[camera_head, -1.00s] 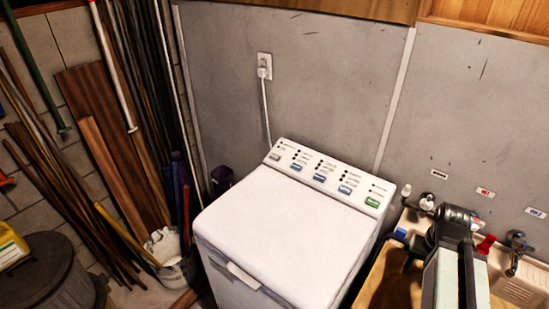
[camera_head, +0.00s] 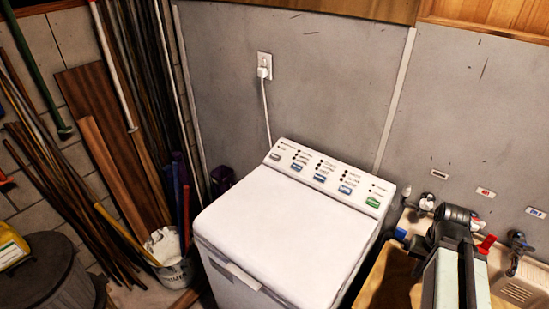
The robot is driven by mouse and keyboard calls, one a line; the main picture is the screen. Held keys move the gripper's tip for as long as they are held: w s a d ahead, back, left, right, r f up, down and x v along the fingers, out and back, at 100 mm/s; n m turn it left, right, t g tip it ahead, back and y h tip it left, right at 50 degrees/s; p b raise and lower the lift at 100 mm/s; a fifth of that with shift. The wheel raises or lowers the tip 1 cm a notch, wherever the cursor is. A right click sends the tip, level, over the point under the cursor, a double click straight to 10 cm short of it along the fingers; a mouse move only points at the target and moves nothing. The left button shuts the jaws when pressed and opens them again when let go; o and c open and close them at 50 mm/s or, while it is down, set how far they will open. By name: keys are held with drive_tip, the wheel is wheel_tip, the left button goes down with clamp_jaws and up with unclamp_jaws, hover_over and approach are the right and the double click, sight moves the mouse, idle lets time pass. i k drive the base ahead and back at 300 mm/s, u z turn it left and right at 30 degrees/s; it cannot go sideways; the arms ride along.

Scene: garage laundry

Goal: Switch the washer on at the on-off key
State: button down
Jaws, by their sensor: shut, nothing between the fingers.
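The white top-loading washer (camera_head: 268,238) stands against the grey wall with its lid shut. Its sloped control panel (camera_head: 330,172) at the back carries a row of keys: a grey key (camera_head: 275,156) at the far left, blue keys (camera_head: 320,180) between, and a green key (camera_head: 373,203) at the far right. The lettering is too small to read, so I cannot tell which is the on-off key. My gripper (camera_head: 416,244) is a small dark shape below my arm's joint, right of the washer and apart from the panel. It is shut and empty, partly hidden by my arm.
A white plug (camera_head: 263,71) sits in the wall outlet, its cord running down behind the washer. A sink (camera_head: 515,290) with taps (camera_head: 518,242) stands at the right. Boards and poles (camera_head: 110,170), a bucket (camera_head: 175,268) and a dark bin (camera_head: 50,270) fill the left.

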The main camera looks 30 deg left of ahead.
sight(273, 156)
drive_tip(key=u, duration=0.4)
drive_tip(key=k, duration=1.35)
drive_tip(key=u, duration=0.85)
drive_tip(key=i, duration=0.35)
drive_tip(key=u, duration=0.9)
drive_tip(key=i, duration=1.3)
drive_tip(key=u, duration=0.6)
drive_tip(key=i, duration=0.65)
drive_tip(key=z, duration=0.25)
